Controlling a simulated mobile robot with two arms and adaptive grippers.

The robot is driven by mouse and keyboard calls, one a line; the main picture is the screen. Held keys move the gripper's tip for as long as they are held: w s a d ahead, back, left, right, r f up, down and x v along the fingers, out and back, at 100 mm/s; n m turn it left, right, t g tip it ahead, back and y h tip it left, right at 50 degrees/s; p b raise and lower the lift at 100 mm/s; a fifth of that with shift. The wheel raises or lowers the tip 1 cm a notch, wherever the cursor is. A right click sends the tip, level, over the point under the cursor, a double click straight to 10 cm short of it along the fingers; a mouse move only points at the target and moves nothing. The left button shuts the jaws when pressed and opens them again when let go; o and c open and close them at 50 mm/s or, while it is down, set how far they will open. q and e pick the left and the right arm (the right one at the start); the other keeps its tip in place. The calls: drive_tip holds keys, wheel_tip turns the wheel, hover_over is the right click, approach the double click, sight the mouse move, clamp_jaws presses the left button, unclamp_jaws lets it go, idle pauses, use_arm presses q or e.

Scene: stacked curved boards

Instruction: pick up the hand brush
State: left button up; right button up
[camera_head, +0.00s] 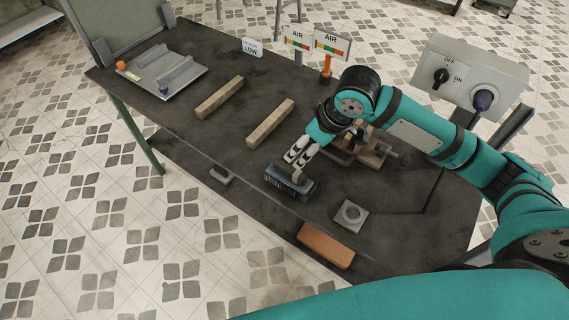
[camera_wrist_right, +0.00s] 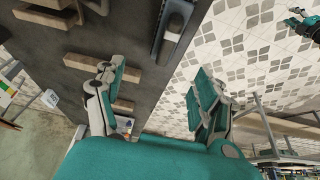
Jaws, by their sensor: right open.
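The hand brush (camera_head: 290,183) is a dark block with bristles, lying at the near edge of the dark workbench (camera_head: 225,137). My right gripper (camera_head: 300,152) is just behind and above it, fingers pointing down; from the head I cannot tell whether they touch it. In the right wrist view the right gripper (camera_wrist_right: 158,92) is open and its fingers are wide apart with nothing between them. The brush (camera_wrist_right: 172,30) shows there beyond the fingertips, at the top. A small teal part at that view's top right may be my left gripper (camera_wrist_right: 302,22); its jaws cannot be made out.
Two wooden bars (camera_head: 219,97) (camera_head: 270,123) lie left of the gripper. A wooden vise-like fixture (camera_head: 362,150) stands behind it. A grey square plate (camera_head: 350,215) and an orange-brown block (camera_head: 326,245) are to the right. A switch box (camera_head: 475,75) stands at the back right.

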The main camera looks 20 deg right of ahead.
sight(290, 168)
drive_tip(key=x, duration=0.3)
drive_tip(key=s+x, duration=0.1)
drive_tip(key=x, duration=0.2)
drive_tip(key=shift+a+f+p, duration=0.25)
drive_tip(key=shift+f+p, duration=0.1)
drive_tip(key=x, duration=0.3)
drive_tip(key=shift+w, duration=0.15)
drive_tip(key=shift+p+x, duration=0.35)
drive_tip(key=shift+x, duration=0.45)
drive_tip(key=x, duration=0.3)
drive_tip(key=shift+f+p, duration=0.35)
drive_tip(key=shift+f, duration=0.05)
drive_tip(key=shift+a+f, duration=0.1)
drive_tip(key=shift+f, duration=0.3)
use_arm(q)
drive_tip(key=s, duration=0.1)
drive_tip(key=s+r, duration=0.2)
drive_tip(key=s, duration=0.1)
drive_tip(key=shift+s, duration=0.1)
use_arm(e)
drive_tip(key=c, duration=1.4)
